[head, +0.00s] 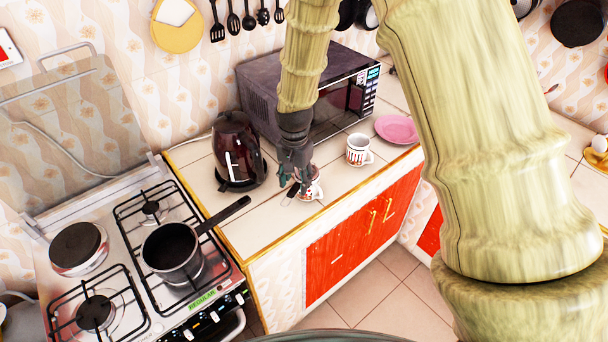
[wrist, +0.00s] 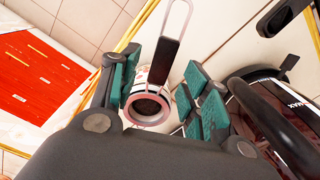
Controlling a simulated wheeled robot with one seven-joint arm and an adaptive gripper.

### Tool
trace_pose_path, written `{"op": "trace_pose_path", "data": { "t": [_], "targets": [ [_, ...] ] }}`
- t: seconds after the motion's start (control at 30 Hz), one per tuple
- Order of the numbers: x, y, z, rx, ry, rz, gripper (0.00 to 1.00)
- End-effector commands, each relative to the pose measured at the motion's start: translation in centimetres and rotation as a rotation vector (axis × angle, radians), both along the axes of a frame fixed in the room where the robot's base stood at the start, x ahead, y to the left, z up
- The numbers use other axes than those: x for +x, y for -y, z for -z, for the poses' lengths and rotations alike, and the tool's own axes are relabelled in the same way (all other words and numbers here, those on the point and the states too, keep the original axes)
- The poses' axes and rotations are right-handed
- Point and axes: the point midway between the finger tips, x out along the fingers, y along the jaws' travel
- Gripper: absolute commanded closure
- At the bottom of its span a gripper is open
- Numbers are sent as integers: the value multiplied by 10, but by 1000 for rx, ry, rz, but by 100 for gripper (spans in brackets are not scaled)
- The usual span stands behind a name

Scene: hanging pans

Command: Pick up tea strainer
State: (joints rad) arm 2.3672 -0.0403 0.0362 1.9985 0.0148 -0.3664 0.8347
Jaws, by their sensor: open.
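The tea strainer (wrist: 164,62) has a round rim, a dark handle and a wire loop at the handle's end. Its rim lies over the mouth of a small cup. This cup (head: 313,190) is white with a red pattern and stands on the counter, partly hidden by my gripper in the head view. My gripper (wrist: 158,88) is open, with teal finger pads on either side of the strainer. In the head view my gripper (head: 296,175) points down above the cup. I cannot tell whether a pad touches the strainer.
A dark kettle (head: 237,152) stands close by; it also shows in the wrist view (wrist: 285,115). A microwave (head: 300,90) is behind. A second mug (head: 358,150) and a pink plate (head: 396,129) stand to the right. A saucepan (head: 172,250) sits on the stove.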

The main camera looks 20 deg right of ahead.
Motion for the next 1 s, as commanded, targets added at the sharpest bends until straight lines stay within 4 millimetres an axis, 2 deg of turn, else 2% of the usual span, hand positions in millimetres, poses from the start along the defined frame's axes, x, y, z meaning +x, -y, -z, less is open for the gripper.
{"op": "trace_pose_path", "data": {
  "t": [0.27,0.57,0.67,0.83,1.0],
  "targets": [
    [0,0,19,0,0,0,54],
    [0,0,22,0,0,0,54],
    [0,0,22,0,0,0,68],
    [0,0,22,0,0,0,99],
    [0,0,22,0,0,0,100]
  ]
}}
